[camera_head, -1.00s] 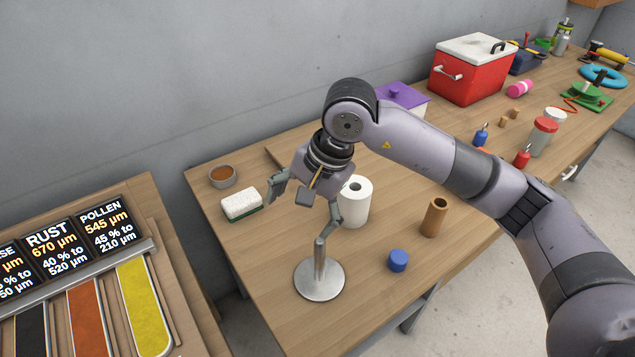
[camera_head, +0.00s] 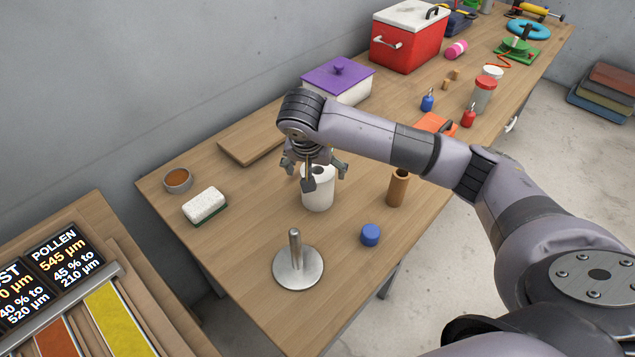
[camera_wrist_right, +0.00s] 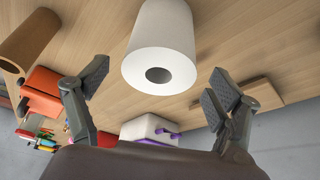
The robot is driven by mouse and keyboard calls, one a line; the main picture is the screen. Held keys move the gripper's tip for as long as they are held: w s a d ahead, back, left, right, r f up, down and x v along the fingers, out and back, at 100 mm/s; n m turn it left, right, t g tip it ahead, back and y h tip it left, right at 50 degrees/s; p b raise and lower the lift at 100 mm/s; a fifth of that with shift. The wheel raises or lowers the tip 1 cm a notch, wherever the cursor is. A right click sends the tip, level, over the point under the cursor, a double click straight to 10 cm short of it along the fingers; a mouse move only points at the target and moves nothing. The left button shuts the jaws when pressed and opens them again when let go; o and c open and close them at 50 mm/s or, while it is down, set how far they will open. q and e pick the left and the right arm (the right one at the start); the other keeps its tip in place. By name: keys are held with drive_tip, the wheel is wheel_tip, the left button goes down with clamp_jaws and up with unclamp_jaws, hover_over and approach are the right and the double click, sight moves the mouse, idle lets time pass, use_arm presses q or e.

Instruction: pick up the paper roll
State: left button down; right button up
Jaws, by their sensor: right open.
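The white paper roll (camera_head: 318,192) stands upright on the wooden table in the head view, its top partly hidden by my right gripper. My right gripper (camera_head: 315,172) is open and empty, close above the roll's top. In the right wrist view the roll (camera_wrist_right: 161,50) shows its end with a dark round core hole. There it lies ahead of and between the spread fingers of my right gripper (camera_wrist_right: 155,98), with a gap on both sides. My left gripper is not in view.
A metal stand with an upright post (camera_head: 298,267), a blue cap (camera_head: 370,235) and a brown tube (camera_head: 397,189) stand near the roll. A sponge (camera_head: 205,206), a small bowl (camera_head: 178,180), a cutting board (camera_head: 240,147) and a purple-lidded box (camera_head: 337,88) are left and behind.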

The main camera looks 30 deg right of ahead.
drive_tip(key=shift+w+d+f, duration=0.1)
drive_tip(key=shift+w+f, duration=0.05)
drive_tip(key=shift+f, duration=0.3)
drive_tip(key=p+x, duration=0.1)
drive_tip(key=x, duration=0.4)
drive_tip(key=shift+w+d+p, duration=0.1)
drive_tip(key=shift+p, duration=0.2)
drive_tip(key=shift+c, duration=0.2)
drive_tip(key=shift+r, duration=0.1)
drive_tip(key=c, duration=1.3)
drive_tip(key=shift+o, duration=0.2)
drive_tip(key=shift+r, duration=0.1)
wheel_tip(320, 180, up, 20)
drive_tip(key=b, duration=0.2)
